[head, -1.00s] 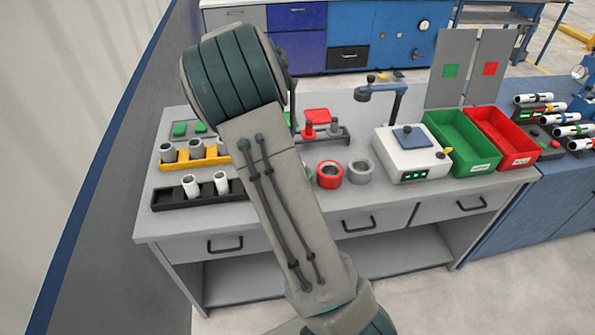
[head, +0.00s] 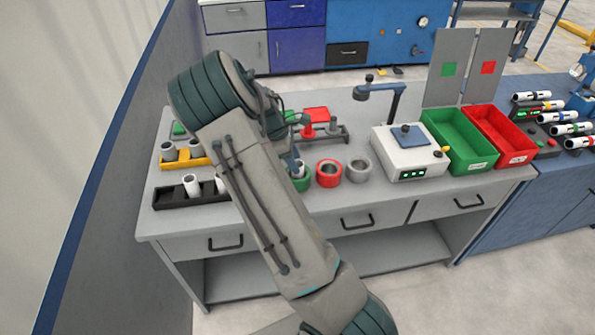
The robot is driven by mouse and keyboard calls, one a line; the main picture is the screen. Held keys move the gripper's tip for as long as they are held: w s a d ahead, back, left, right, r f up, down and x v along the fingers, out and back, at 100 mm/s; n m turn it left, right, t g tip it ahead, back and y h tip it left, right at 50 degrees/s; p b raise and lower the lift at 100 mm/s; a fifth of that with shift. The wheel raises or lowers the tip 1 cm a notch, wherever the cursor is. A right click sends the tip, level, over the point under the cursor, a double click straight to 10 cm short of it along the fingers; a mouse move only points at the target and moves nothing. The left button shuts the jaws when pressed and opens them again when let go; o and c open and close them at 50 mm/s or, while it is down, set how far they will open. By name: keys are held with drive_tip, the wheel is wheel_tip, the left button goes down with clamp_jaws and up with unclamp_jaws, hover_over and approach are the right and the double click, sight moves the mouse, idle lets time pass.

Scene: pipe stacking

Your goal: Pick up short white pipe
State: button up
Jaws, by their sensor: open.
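Short white pipes stand upright in a black rack (head: 168,198) at the left front of the bench. One white pipe (head: 192,185) is clear to see, and a second (head: 221,184) is partly behind my arm. A small white piece (head: 300,168) shows at the green ring (head: 301,183), just below my gripper. My gripper (head: 295,165) is open, pointing down over the green ring. It is small and partly hidden by my arm, so I cannot tell whether the white piece lies between the fingers.
A red ring (head: 329,174) and a grey ring (head: 359,170) stand right of the green one. A yellow rack (head: 185,162) with grey pieces is at left. A white device (head: 411,153), green bin (head: 460,142) and red bin (head: 501,135) fill the right.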

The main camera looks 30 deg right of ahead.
drive_tip(key=shift+x, duration=1.3)
drive_tip(key=c, duration=0.8)
drive_tip(key=shift+r, duration=0.15)
drive_tip(key=shift+r, duration=0.5)
wheel_tip(320, 180, up, 3)
drive_tip(key=shift+s+d+r+b, duration=0.1)
drive_tip(key=shift+s+b, duration=0.1)
drive_tip(key=shift+b, duration=0.3)
drive_tip(key=s+d+r, duration=0.1)
drive_tip(key=s+r, duration=0.1)
drive_tip(key=s, duration=0.1)
drive_tip(key=s+d+r+b, duration=0.1)
drive_tip(key=s+d+r, duration=0.1)
drive_tip(key=s, duration=0.1)
drive_tip(key=s+d+r+b, duration=0.1)
drive_tip(key=s+d+r, duration=0.1)
drive_tip(key=s, duration=0.2)
drive_tip(key=shift+d+r, duration=0.15)
drive_tip(key=shift+r, duration=0.15)
